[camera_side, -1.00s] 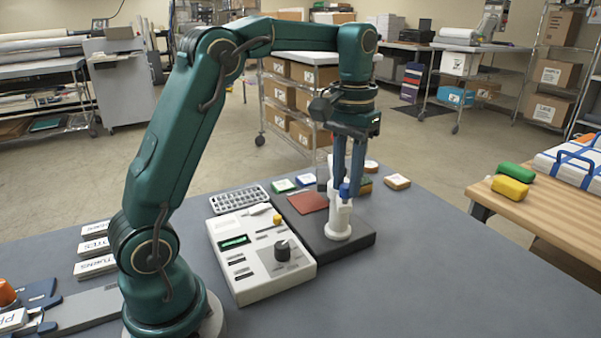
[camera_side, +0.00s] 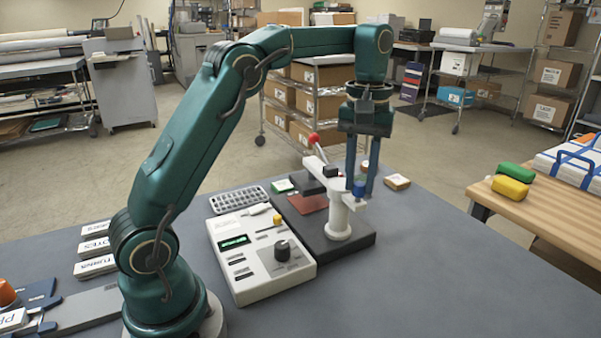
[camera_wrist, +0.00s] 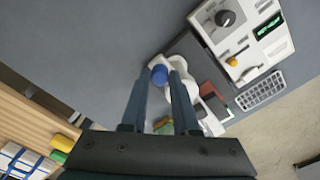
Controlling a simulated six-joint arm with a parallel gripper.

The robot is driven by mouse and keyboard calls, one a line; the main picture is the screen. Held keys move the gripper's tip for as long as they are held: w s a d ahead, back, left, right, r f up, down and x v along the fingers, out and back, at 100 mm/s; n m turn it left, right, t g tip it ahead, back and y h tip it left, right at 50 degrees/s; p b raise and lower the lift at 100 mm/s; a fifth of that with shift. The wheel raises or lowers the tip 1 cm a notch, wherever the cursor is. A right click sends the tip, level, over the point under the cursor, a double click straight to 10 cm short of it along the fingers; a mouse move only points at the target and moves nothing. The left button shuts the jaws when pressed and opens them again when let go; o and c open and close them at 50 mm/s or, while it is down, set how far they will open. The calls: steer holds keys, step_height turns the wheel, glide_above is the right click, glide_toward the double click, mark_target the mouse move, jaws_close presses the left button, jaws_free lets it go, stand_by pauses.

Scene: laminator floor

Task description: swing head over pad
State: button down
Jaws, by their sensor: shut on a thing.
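My gripper (camera_side: 360,190) points down with its two fingers closed around the blue knob (camera_side: 359,188) at the post end of the swing arm. The knob also shows between the fingertips in the wrist view (camera_wrist: 159,74). The white post (camera_side: 338,218) stands upright on the dark base (camera_side: 345,246). The white swing head (camera_side: 318,167) reaches from the post towards the back left, with a red ball lever (camera_side: 314,138) and a dark block (camera_side: 330,171) on it. The red-brown pad (camera_side: 307,203) lies flat on the base, below and left of the head in the side view. I cannot tell whether the head is directly above it.
A white control box (camera_side: 262,268) with a dark knob stands left of the base. A grey button tray (camera_side: 239,199) lies behind it. The grey table (camera_side: 420,280) is clear at the front right.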

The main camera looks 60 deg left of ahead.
steer(key=shift+w+n, duration=0.25)
steer(key=shift+n, duration=0.15)
steer(key=c, duration=0.7)
jaws_free()
steer(key=shift+o, duration=0.2)
